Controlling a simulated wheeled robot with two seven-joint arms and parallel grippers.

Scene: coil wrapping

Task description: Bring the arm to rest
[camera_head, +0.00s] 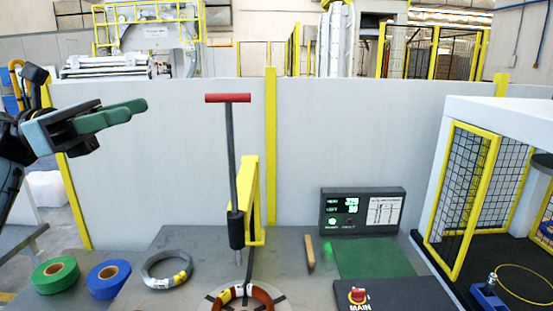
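My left gripper (124,112) is at the upper left, raised above the bench with its green fingers pointing right. I see it from the side, and its fingers overlap, so the gap between them cannot be judged. Nothing hangs from it. It is apart from the green tape roll (56,274), the blue tape roll (108,277) and the grey coil (166,269) below. A reddish-brown coil (263,297) lies on the round plate at the bottom centre, partly cut off by the frame. My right gripper is not in view.
A tall grey rod with a red T-handle (228,98) stands beside a yellow post (249,200) at the centre. A lit display panel (362,211), green mat (372,258) and red button (357,296) are right of it. A yellow mesh cage (465,200) stands at the right.

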